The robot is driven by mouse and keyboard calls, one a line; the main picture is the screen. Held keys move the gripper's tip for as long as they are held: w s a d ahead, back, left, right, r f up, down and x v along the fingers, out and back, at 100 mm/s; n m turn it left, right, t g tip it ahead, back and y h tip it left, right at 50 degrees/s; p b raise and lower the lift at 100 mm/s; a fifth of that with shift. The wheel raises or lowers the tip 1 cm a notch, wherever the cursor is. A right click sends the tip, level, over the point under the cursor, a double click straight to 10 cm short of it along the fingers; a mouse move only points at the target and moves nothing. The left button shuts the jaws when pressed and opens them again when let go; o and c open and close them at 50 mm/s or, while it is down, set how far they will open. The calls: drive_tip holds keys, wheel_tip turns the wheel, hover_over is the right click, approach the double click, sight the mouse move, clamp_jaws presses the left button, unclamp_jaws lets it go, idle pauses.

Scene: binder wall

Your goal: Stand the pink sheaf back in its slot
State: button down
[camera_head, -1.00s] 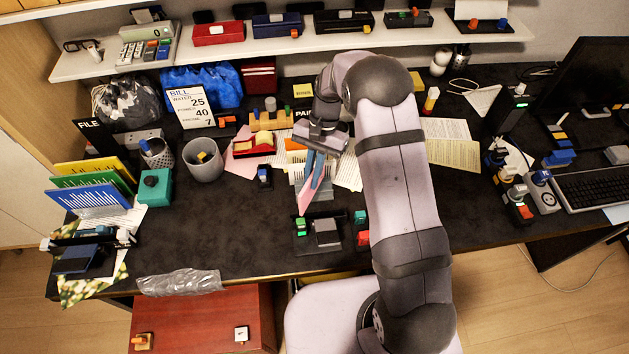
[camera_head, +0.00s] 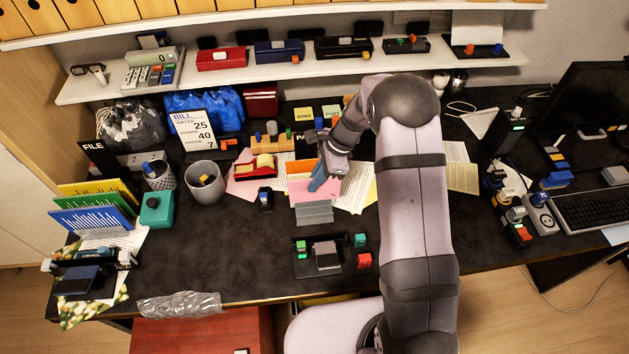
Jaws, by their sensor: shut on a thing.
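The pink sheaf (camera_head: 303,188) is in the head view at the middle of the desk. It is just behind the front panel of a grey slotted holder (camera_head: 314,213), with its lower edge hidden by that panel. An orange sheaf (camera_head: 298,167) shows behind it.
A red tray (camera_head: 254,172) and a small dark blue item (camera_head: 265,200) are left of the holder. Loose papers (camera_head: 352,190) lie to its right. A dark stand with green and red blocks (camera_head: 326,256) is in front.

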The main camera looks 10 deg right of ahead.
sight(315, 196)
drive_tip(key=shift+r, duration=0.1)
drive_tip(key=shift+f+b, duration=1.75)
drive_tip(key=shift+f, duration=1.15)
drive_tip(key=shift+f, duration=0.5)
drive_tip(key=shift+f+b, duration=0.5)
drive_tip(key=shift+f, duration=0.05)
drive_tip(key=shift+f, duration=0.45)
drive_tip(key=shift+f+b, duration=0.5)
drive_tip(key=shift+f, duration=0.3)
idle(0.4)
drive_tip(key=c, duration=1.8)
unclamp_jaws()
